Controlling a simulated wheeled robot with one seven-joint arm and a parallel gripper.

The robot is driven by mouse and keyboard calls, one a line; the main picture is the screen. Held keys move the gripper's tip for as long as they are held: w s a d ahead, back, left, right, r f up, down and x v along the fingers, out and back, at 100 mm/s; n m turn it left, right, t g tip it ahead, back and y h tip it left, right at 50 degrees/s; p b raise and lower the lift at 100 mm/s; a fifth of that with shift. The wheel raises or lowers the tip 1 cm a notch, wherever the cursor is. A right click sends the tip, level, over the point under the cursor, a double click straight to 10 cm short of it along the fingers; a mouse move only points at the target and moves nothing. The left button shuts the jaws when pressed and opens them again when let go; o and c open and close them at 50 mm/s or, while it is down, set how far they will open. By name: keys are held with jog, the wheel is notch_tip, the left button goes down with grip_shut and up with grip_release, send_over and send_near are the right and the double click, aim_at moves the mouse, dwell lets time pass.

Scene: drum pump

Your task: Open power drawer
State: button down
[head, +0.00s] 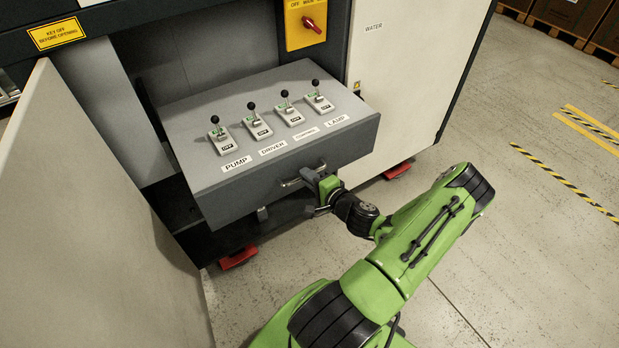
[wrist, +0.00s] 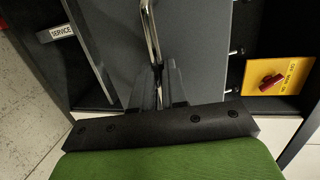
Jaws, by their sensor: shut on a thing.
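The grey power drawer (head: 260,120) stands pulled out of the cabinet in the head view. Its top carries several black-knobbed lever switches, with labels that include PUMP, DRIVER and LAMP. A metal bar handle (head: 290,182) is on its front face; it also shows in the wrist view (wrist: 151,30). My gripper (head: 322,192) is at the handle's right part, in front of the drawer. In the wrist view my gripper's fingers (wrist: 158,85) are closed around the handle bar. The fingertips are partly hidden in the head view.
An open pale cabinet door (head: 80,220) stands at the left. A yellow plate with a red rotary switch (head: 307,22) is above the drawer. The white WATER panel (head: 400,75) is at the right. Red feet (head: 238,257) stick out below.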

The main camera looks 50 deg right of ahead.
jog(key=c, duration=1.2)
grip_release()
jog(key=p+v, duration=0.1)
jog(key=v, duration=1.4)
jog(key=shift+s+a, duration=0.15)
jog(key=shift+s, duration=0.2)
